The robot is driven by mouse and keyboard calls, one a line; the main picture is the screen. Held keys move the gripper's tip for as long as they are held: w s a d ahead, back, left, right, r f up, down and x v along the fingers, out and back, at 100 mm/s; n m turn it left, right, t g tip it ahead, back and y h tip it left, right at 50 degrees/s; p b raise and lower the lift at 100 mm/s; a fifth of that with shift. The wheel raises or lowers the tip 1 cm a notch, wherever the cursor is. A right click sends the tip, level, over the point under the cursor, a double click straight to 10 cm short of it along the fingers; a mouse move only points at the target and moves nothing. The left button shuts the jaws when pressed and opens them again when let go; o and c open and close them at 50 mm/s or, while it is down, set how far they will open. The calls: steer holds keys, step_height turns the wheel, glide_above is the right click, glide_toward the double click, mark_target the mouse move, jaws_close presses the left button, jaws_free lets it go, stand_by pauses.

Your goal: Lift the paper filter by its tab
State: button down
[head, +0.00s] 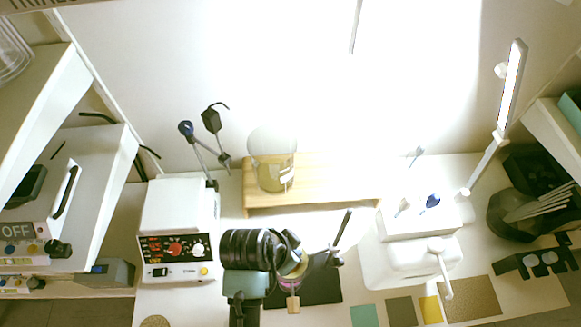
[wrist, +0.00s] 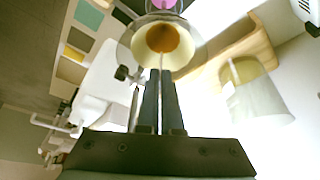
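The paper filter (wrist: 188,52) is a pale cone with a brown, round middle, just beyond my fingertips in the wrist view. In the head view it shows as a small pale patch (head: 296,268), largely hidden by my wrist. My gripper (wrist: 161,76) points at the filter, its two dark fingers close together. A thin pale strip, which looks like the filter's tab seen edge-on, runs between the fingers and up to the cone. A pink part (wrist: 166,4) shows just past the cone. I cannot tell whether the filter is clear of its support.
A wooden shelf (head: 330,190) with a glass-topped beaker (head: 275,175) stands behind. A white control box (head: 180,230) is at left and a white machine (head: 410,255) at right. Coloured mats (head: 400,311) lie at the front right. A dark stand (head: 322,285) is close by.

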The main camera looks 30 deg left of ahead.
step_height(320, 180, up, 20)
steer(key=p, duration=1)
stand_by(0.4)
